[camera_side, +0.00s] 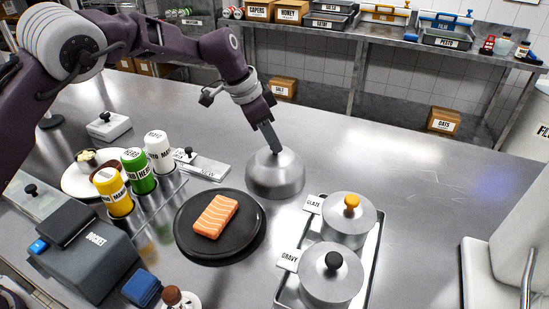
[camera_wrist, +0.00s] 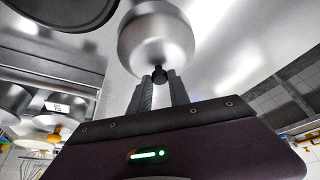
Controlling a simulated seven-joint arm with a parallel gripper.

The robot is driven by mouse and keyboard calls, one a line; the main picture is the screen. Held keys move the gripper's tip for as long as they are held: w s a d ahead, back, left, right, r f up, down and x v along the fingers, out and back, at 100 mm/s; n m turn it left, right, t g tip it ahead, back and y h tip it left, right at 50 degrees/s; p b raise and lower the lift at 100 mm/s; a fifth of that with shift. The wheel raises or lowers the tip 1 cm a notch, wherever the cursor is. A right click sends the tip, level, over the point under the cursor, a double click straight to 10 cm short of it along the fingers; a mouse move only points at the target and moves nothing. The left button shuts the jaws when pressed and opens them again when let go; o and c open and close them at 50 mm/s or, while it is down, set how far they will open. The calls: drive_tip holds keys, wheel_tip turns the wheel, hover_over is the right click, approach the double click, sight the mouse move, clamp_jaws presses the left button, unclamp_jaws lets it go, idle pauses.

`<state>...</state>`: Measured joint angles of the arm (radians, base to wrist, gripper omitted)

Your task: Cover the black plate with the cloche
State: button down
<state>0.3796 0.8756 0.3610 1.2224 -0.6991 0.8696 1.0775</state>
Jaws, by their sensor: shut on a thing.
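The black plate (camera_side: 252,226) lies on the steel counter with a salmon fillet (camera_side: 215,215) on it. A part of the plate (camera_wrist: 65,12) shows at the top left of the wrist view. The shiny round cloche (camera_side: 275,178) is just behind and to the right of the plate, apart from it. My gripper (camera_side: 275,150) is shut on the dark knob at the cloche's top. The wrist view shows the knob between the fingertips (camera_wrist: 160,76), under the cloche's dome (camera_wrist: 155,38). I cannot tell whether the cloche touches the counter.
Green, yellow and white bottles (camera_side: 138,171) stand in a rack left of the plate. A tray (camera_side: 370,265) with two lidded pots, glaze (camera_side: 348,218) and gravy (camera_side: 331,276), stands to the right. The counter right of the cloche is clear.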

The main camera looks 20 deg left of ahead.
sight(267, 156)
wheel_tip(267, 156, up, 10)
drive_tip(key=s+r, duration=0.1)
drive_tip(key=s+a, duration=0.3)
drive_tip(key=s, duration=0.2)
drive_tip(key=s+a+f, duration=0.2)
drive_tip(key=s+a, duration=0.1)
drive_tip(key=s, duration=1)
wheel_tip(267, 156, down, 7)
drive_tip(key=shift+w+d+r, duration=0.15)
drive_tip(key=shift+w+d, duration=0.1)
drive_tip(key=shift+f, duration=0.3)
drive_tip(key=c, duration=0.7)
unclamp_jaws()
drive_tip(key=shift+o, duration=0.2)
